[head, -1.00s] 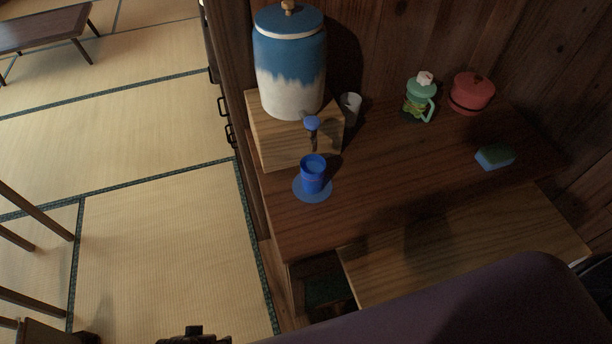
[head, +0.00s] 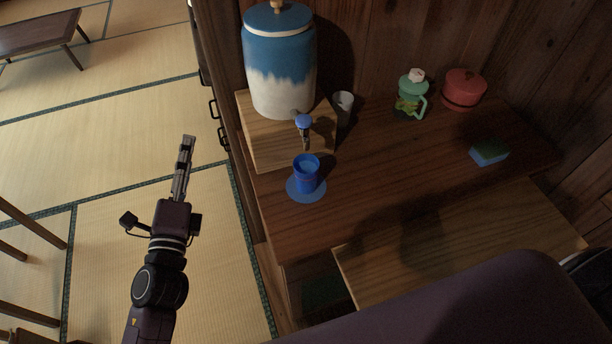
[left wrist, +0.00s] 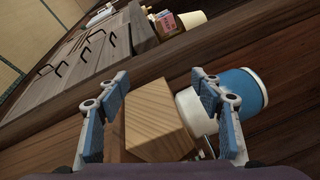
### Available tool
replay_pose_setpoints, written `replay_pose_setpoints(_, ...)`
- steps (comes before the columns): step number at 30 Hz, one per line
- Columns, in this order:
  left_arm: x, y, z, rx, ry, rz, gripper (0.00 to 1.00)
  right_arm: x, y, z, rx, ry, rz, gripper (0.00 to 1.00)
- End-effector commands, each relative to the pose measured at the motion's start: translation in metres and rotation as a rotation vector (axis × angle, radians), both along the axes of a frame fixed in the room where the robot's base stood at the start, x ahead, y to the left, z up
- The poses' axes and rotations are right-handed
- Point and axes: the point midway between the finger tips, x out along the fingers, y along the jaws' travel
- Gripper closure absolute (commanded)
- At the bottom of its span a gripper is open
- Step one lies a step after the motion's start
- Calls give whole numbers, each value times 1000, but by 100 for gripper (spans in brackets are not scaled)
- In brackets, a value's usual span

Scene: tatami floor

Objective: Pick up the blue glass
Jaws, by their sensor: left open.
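The blue glass (head: 306,174) stands upright on a round blue coaster (head: 304,190) on the dark wooden counter, just in front of the dispenser's tap. My left gripper (head: 186,140) is raised over the tatami floor, left of the counter and apart from the glass. In the left wrist view the left gripper (left wrist: 164,100) has its fingers spread wide with nothing held between them. The glass cannot be made out in the left wrist view. My right gripper does not show.
A blue and white dispenser (head: 279,70) stands on a wooden box (head: 262,148), behind the glass. A grey cup (head: 343,106), a green jug (head: 410,98), a red pot (head: 464,90) and a sponge (head: 489,152) stand farther right. The counter right of the glass is clear.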

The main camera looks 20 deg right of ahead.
Motion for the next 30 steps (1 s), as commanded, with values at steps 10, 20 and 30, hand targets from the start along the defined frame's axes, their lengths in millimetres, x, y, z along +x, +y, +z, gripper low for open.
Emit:
replay_pose_setpoints(10,-43,-143,-19,753,-549,-515,40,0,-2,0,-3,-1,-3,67)
replay_pose_setpoints(20,-73,-178,-54,974,-737,-712,40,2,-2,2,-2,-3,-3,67)
replay_pose_setpoints(30,-60,-214,-52,968,-736,-710,40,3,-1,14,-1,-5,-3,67)
